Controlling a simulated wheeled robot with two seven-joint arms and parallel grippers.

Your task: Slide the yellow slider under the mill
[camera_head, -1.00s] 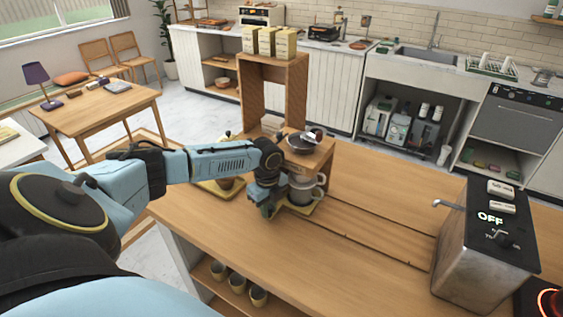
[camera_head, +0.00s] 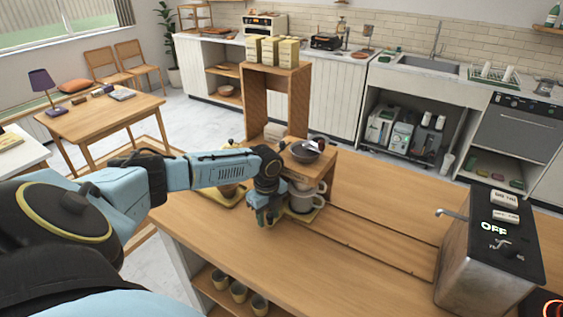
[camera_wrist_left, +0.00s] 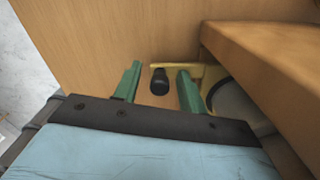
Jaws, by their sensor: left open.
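The yellow slider (camera_head: 318,207) lies on the counter at the foot of the mill (camera_head: 306,168), a wooden stand with a dark bowl on top. A grey-white cup (camera_head: 301,203) stands on the slider. In the left wrist view the slider (camera_wrist_left: 188,73) shows as a yellow strip with a black knob (camera_wrist_left: 159,81). My left gripper (camera_head: 262,217) is beside the slider, on its left in the head view. Its green fingers (camera_wrist_left: 158,72) are open, one on each side of the knob, with gaps to it. Most of the slider is hidden by cup and gripper. My right gripper is out of view.
A second yellow holder (camera_head: 222,196) with a brown cup is partly behind my left arm. A tall wooden shelf (camera_head: 246,103) stands behind the mill. The wooden counter (camera_head: 365,255) is clear to the right, up to a metal machine (camera_head: 482,255) marked OFF.

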